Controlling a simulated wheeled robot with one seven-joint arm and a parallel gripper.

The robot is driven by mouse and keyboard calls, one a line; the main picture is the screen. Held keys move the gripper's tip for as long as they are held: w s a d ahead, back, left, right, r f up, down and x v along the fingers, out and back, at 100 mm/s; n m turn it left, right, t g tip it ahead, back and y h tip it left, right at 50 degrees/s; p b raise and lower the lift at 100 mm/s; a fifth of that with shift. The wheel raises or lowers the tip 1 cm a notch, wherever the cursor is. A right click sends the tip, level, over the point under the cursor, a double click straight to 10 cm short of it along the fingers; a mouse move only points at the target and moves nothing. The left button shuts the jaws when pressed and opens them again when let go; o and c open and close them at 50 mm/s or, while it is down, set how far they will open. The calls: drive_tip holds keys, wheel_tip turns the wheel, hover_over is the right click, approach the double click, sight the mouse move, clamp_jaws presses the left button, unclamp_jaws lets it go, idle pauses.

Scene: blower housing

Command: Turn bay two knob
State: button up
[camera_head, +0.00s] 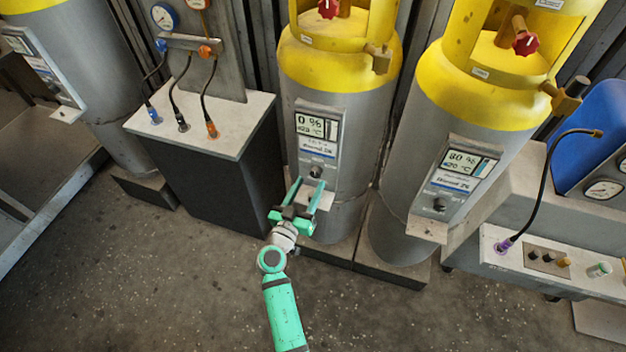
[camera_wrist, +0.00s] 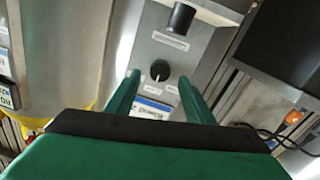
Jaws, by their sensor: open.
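A small dark round knob (camera_head: 317,172) sits on the grey control panel (camera_head: 307,160) of the middle yellow-topped cylinder, below a display reading 0 %. It also shows in the wrist view (camera_wrist: 160,70), with a light pointer mark. My gripper (camera_head: 308,183) is open in front of this panel, its green fingers pointing at it. In the wrist view my gripper (camera_wrist: 159,80) has one finger on each side of the knob, with gaps between. I cannot tell how far the tips are from the panel. A similar knob (camera_head: 440,205) is on the right cylinder's panel, below a display reading 80 %. Bay numbers are not legible.
A small ledge (camera_head: 325,200) juts out below the middle panel. A dark cabinet (camera_head: 215,180) with hoses on its pale top stands to the left. The right cylinder (camera_head: 385,205) stands close on the other side. The floor in front is clear.

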sight(315, 175)
drive_tip(key=shift+x, duration=1.1)
drive_tip(key=shift+w, duration=0.4)
drive_tip(key=shift+d, duration=0.1)
drive_tip(key=shift+d, duration=0.1)
drive_tip(key=c, duration=1)
drive_tip(key=shift+d, duration=0.15)
drive_tip(key=shift+c, duration=0.2)
drive_tip(key=n, duration=0.5)
drive_tip(key=shift+n+t, duration=0.3)
drive_tip(key=shift+n, duration=0.1)
drive_tip(key=n, duration=0.6)
drive_tip(key=shift+n, duration=0.3)
